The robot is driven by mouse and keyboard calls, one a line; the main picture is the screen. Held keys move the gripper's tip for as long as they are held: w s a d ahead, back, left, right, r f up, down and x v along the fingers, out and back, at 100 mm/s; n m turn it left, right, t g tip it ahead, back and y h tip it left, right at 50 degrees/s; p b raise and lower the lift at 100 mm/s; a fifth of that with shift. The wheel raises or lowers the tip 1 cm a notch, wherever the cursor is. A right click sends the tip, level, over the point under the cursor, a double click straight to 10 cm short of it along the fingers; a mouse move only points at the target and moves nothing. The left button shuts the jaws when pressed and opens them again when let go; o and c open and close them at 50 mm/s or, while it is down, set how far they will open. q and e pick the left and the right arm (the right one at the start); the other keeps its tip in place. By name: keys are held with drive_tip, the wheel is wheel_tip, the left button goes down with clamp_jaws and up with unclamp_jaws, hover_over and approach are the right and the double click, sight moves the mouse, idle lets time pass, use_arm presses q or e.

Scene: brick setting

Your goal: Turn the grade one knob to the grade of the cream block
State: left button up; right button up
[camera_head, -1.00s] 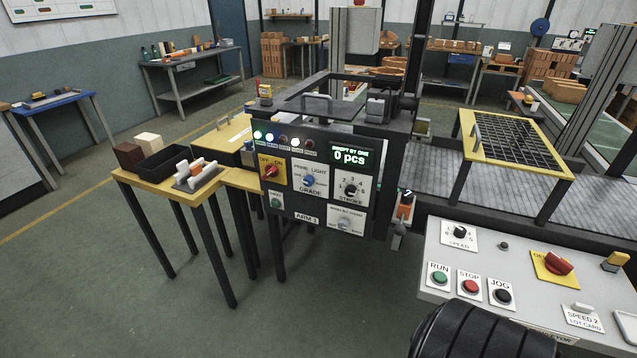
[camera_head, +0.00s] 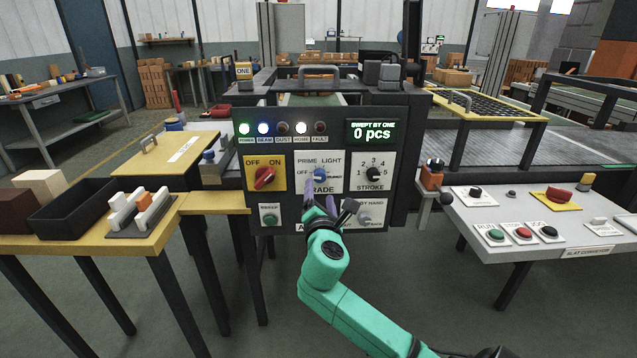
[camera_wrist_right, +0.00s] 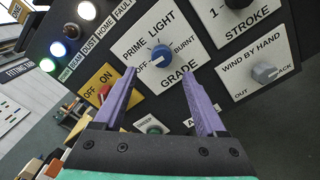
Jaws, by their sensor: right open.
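The grade knob (camera_head: 320,174) is a blue dial on a white plate of the dark panel, with PRIME, LIGHT, OFF and BURNT around it. The cream block (camera_head: 40,184) stands on the yellow side table at the left, beside a brown block (camera_head: 16,196). My right gripper (camera_head: 328,206) is open and empty just below the knob; its purple fingers (camera_wrist_right: 158,80) are spread on either side below the dial, apart from it. My left gripper is out of view.
The panel also has a red off-on switch (camera_head: 264,177), a stroke knob (camera_head: 371,173), a green sweep button (camera_head: 269,218) and a wind-by-hand knob (camera_head: 365,217). A black tray (camera_head: 75,212) sits on the side table (camera_head: 150,240). A conveyor control desk (camera_head: 530,225) stands at the right.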

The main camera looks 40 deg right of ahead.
sight(320, 179)
drive_tip(key=x, duration=0.6)
drive_tip(key=shift+s+d, duration=0.2)
drive_tip(key=shift+w+d+f, duration=0.1)
drive_tip(key=shift+w+d, duration=0.1)
drive_tip(key=shift+w, duration=0.3)
drive_tip(key=shift+s, duration=0.1)
clamp_jaws()
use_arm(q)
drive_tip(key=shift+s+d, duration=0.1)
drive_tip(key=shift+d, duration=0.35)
